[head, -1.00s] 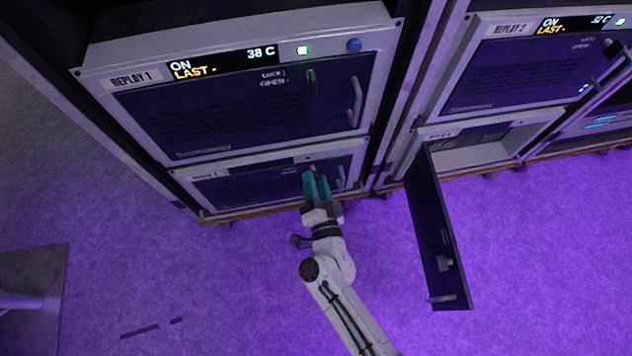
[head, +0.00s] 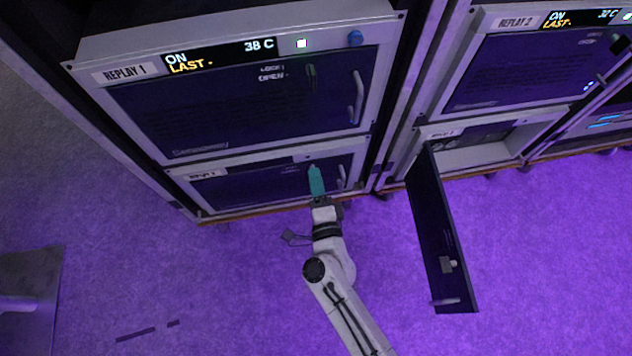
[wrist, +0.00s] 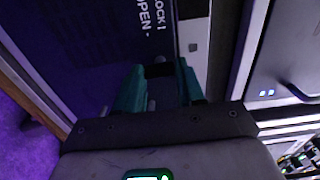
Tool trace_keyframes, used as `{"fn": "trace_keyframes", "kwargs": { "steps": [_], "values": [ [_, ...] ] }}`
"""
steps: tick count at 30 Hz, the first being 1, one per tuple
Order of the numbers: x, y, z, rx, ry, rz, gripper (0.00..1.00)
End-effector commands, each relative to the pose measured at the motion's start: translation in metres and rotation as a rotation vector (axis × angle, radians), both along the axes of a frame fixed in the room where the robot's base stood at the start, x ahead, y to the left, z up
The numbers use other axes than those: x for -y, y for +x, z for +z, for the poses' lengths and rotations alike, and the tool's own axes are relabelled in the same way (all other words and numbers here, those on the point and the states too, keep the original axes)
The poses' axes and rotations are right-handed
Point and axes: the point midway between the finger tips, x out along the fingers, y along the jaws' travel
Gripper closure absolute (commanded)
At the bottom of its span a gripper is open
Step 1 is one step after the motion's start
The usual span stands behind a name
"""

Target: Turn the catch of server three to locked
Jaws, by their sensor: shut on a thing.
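The lower left server (head: 235,188) has a dark door, and its name label is too small to read surely. My gripper (head: 316,176) reaches its door from the front, beside the door's pale handle (head: 342,176). In the wrist view, the teal fingers of my gripper (wrist: 158,80) are shut on the dark catch (wrist: 158,69) of this door. The words LOCK and OPEN (wrist: 150,20) are printed near the catch. The fingers hide part of the catch, so I cannot tell which word it points to.
The REPLAY 1 server (head: 240,95) sits directly above, with its own catch (head: 311,78) and handle (head: 358,98). An open dark door (head: 437,235) juts out to the right of my arm. The purple floor (head: 200,280) to the left of my arm is mostly clear.

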Motion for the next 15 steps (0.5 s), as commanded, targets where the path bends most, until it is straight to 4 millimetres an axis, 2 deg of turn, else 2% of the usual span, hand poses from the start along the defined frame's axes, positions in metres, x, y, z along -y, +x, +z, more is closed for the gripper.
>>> {"fn": "trace_keyframes", "kwargs": {
  "steps": [15],
  "values": [
    [0.0011,0.0,-0.0009,-0.014,0.043,-0.002,0.92]
  ]
}}
